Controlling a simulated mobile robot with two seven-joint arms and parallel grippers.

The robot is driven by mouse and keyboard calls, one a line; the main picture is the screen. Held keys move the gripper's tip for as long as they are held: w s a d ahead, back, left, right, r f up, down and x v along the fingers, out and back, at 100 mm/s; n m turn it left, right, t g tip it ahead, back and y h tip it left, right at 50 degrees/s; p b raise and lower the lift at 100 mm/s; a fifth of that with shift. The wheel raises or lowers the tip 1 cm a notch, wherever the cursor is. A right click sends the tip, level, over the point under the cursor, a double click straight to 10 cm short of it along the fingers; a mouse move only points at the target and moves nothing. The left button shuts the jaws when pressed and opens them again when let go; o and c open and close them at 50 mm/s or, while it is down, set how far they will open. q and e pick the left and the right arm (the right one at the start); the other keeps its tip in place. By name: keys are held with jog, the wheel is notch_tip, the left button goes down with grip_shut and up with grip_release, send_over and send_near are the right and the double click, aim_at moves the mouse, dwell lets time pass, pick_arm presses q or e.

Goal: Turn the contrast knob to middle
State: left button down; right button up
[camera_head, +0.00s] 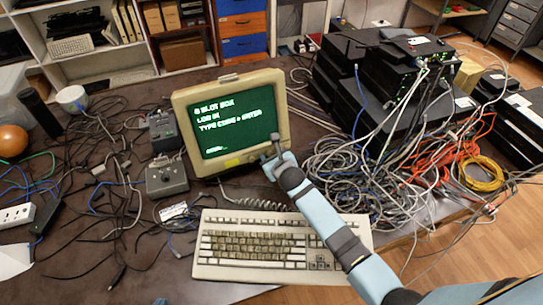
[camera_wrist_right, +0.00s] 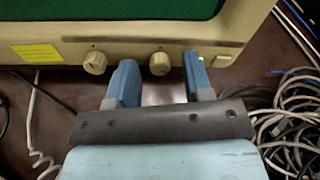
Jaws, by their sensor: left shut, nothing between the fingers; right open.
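The beige monitor (camera_head: 180,118) with a lit green text screen stands at the back middle. In the right wrist view, two round cream knobs sit on its lower front strip: a left knob (camera_wrist_right: 95,63) and a right knob (camera_wrist_right: 160,63). Their labels are too small to read, so I cannot tell which is contrast. My right gripper (camera_wrist_right: 160,60) is open, its blue fingers on either side of the right knob with gaps showing. The gripper (camera_head: 274,153) also shows at the monitor's lower right in the head view. Only a blue bit of my left gripper (camera_head: 160,301) shows at the bottom edge.
A beige keyboard (camera_head: 215,272) lies in front of the monitor, below my right arm. A grey box with a knob (camera_head: 167,178) stands left of the monitor. Tangled cables (camera_head: 350,165) and stacked black devices (camera_head: 400,80) fill the right side. A yellow sticker (camera_wrist_right: 37,53) marks the monitor front.

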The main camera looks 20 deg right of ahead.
pick_arm(q)
jog(key=shift+r, duration=0.1)
pick_arm(e)
grip_shut()
pick_arm(q)
jog(key=shift+r, duration=0.15)
